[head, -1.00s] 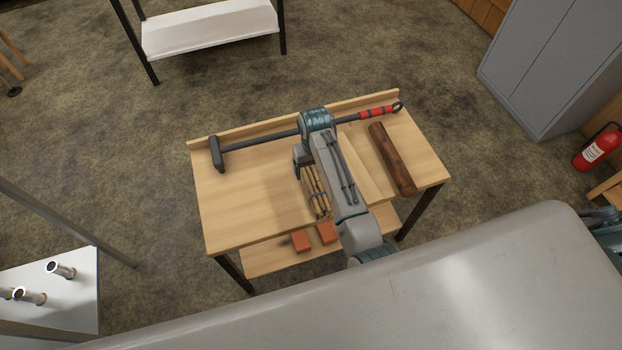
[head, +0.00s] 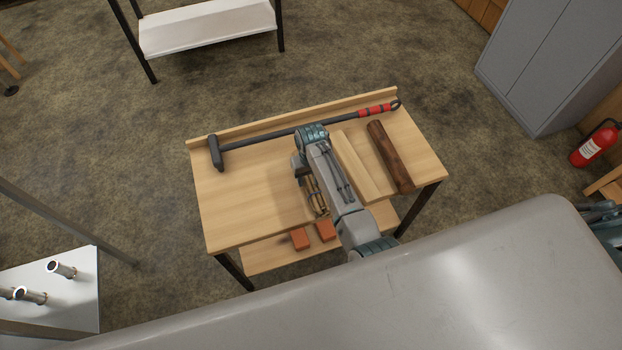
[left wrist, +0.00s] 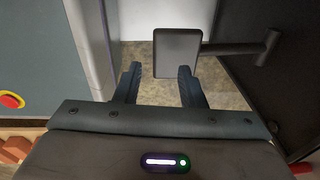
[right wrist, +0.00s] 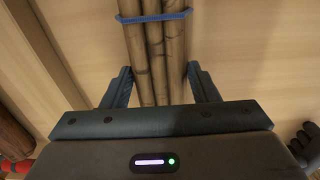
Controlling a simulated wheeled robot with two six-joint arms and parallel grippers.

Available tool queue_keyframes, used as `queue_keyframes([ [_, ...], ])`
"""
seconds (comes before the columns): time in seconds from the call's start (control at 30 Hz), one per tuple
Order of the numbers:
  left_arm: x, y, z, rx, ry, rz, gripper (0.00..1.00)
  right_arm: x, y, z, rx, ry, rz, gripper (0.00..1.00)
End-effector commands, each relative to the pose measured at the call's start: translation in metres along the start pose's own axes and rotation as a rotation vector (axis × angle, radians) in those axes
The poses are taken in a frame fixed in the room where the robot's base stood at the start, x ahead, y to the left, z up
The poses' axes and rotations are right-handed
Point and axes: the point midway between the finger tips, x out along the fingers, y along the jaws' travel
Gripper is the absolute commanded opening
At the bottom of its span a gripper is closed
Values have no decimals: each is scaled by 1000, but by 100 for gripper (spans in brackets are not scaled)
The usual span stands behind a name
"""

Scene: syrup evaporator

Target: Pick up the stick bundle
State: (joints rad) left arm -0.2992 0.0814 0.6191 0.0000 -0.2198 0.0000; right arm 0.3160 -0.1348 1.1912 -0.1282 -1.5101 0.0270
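The stick bundle (head: 318,202) lies on the wooden table, partly hidden under my right arm in the head view. In the right wrist view it is several light brown sticks (right wrist: 153,60) tied with a blue band. My right gripper (right wrist: 161,88) is open, with one finger to each side of the sticks and gaps between. I cannot tell whether the fingertips are above the sticks or level with them. In the head view the right gripper (head: 301,168) is over the bundle's far part. My left gripper (left wrist: 158,84) is open and empty, away from the table.
The table (head: 245,195) also bears a long-handled hammer (head: 270,138) at the back, a pale board (head: 355,165) and a dark log (head: 390,157) to the right. Orange bricks (head: 300,238) lie on its lower shelf. The table's left part is clear.

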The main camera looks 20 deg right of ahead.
Motion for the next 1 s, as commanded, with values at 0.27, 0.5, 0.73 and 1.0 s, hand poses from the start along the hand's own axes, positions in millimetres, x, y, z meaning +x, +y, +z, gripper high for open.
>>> queue_keyframes([
  [0.27, 0, 2, 1, -1, -1, 2, 36, 0, 0, 0, 0, 0, 0, 27],
  [0.5, -7, 2, 0, -1, -1, 2, 36, -6, 0, 0, 0, 0, 0, 27],
  [0.73, -30, 0, -2, -1, -1, 2, 36, -25, 0, 0, 0, 1, 0, 27],
  [1.0, -81, -4, -8, -1, 0, 2, 36, -48, 19, 22, 1, -5, 3, 27],
])
